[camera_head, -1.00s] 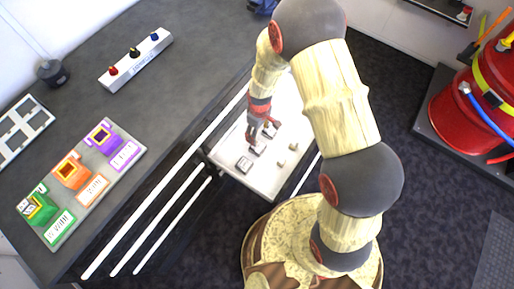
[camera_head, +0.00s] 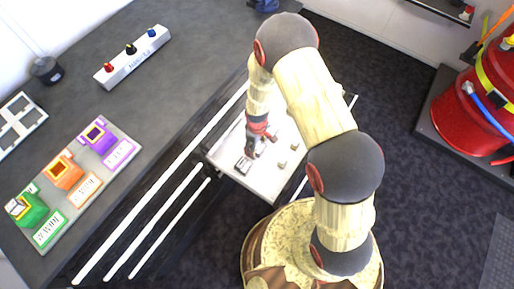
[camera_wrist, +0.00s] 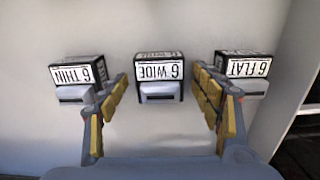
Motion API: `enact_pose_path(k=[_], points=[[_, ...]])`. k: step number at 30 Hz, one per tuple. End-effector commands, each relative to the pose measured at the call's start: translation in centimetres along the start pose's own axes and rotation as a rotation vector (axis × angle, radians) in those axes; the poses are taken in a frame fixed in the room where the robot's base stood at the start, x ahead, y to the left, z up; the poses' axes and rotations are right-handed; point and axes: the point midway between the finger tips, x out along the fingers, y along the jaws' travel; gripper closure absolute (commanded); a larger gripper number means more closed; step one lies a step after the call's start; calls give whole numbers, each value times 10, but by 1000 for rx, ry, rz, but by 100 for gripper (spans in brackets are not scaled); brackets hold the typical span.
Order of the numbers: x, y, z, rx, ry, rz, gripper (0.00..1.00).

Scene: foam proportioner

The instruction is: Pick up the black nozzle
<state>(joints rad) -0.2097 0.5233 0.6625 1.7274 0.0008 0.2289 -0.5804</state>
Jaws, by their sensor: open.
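My gripper (camera_head: 253,147) is over the pale open drawer, fingers pointing down. In the wrist view my gripper (camera_wrist: 160,84) is open, with its yellow-padded fingers apart. A black-edged nozzle block labelled "6 WIDE" (camera_wrist: 160,72) lies ahead between the fingertips, with no visible grip on it. A "6 THIN" block (camera_wrist: 78,75) is to its left, close to the left finger. In the head view, a small black piece (camera_head: 131,48) sits in the middle of a white rack on the counter.
The white rack (camera_head: 135,66) also holds a red and a blue piece. Green, orange and purple labelled blocks stand on a grey board (camera_head: 100,190). The drawer (camera_head: 262,183) holds further small blocks. A red tank (camera_head: 465,120) stands at the right.

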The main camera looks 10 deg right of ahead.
Motion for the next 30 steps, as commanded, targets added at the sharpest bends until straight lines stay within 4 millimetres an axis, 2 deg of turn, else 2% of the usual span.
enact_pose_path(k=[4,30], points=[[-1,0,0,0,1,0,35],[-2,0,0,0,1,0,84]])
